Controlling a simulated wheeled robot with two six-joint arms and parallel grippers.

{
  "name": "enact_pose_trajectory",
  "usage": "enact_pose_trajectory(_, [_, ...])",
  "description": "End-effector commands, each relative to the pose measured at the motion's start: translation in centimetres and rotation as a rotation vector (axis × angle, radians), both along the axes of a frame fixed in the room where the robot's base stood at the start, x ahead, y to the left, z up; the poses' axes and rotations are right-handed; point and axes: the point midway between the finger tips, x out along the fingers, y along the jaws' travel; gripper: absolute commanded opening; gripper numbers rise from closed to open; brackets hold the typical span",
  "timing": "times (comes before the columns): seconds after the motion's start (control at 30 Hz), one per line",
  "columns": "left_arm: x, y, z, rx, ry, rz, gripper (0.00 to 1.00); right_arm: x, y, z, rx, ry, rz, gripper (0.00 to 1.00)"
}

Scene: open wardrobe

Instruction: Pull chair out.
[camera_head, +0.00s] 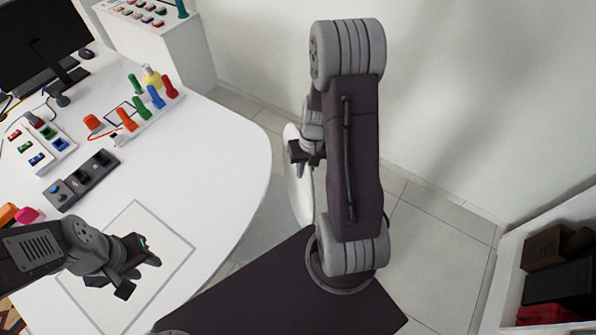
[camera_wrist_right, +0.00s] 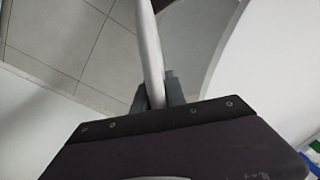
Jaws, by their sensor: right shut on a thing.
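The chair (camera_head: 299,195) shows in the head view as a white curved piece beside the desk's right edge, partly hidden behind my right arm. My right gripper (camera_head: 303,152) is at the top of this piece. In the right wrist view, a pale narrow edge of the chair (camera_wrist_right: 150,45) runs down between the two fingers of my right gripper (camera_wrist_right: 158,92), which is shut on it. The rest of the chair is hidden. My left gripper (camera_head: 140,272) is over the desk's near part, with its fingers apart and nothing visible between them.
The white desk (camera_head: 220,150) carries a monitor (camera_head: 40,40), colored tools in a rack (camera_head: 145,118) and a dark switch box (camera_head: 82,180). A white shelf unit (camera_head: 500,285) with dark boxes stands at the lower right. Tiled floor (camera_head: 430,240) is clear between.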

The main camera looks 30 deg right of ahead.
Motion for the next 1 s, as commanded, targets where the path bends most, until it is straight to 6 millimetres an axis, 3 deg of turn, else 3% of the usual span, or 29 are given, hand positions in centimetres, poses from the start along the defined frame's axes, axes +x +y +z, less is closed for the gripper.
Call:
enact_pose_trajectory(0.5, [0.0,0.0,-0.6,0.0,0.0,0.0,0.36,-4.6,-13.6,0.2,-0.008,-0.006,-0.006,0.0])
enact_pose_trajectory(0.7, [0.0,0.0,-0.4,0.0,0.0,0.0,0.36,-5.8,-16.9,0.1,-0.008,-0.004,-0.003,0.0])
enact_pose_trajectory(1.0, [0.0,0.0,-0.4,0.0,0.0,0.0,0.36,-6.4,-18.7,0.1,-0.007,-0.004,0.001,0.0])
